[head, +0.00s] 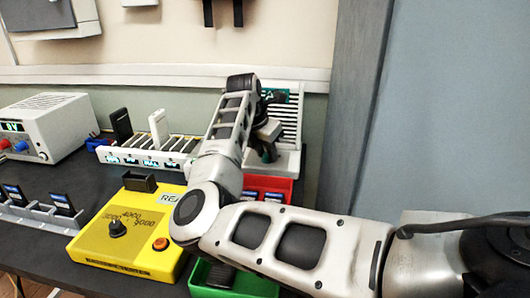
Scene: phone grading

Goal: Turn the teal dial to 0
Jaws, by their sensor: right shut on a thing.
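My left gripper is not in view.
A yellow box (100,240) with a black knob (117,229) and orange button stands in front. A red tray (282,186) and green tray (257,286) lie by my arm. A white slotted rack (115,155) and white instrument (50,120) stand left.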

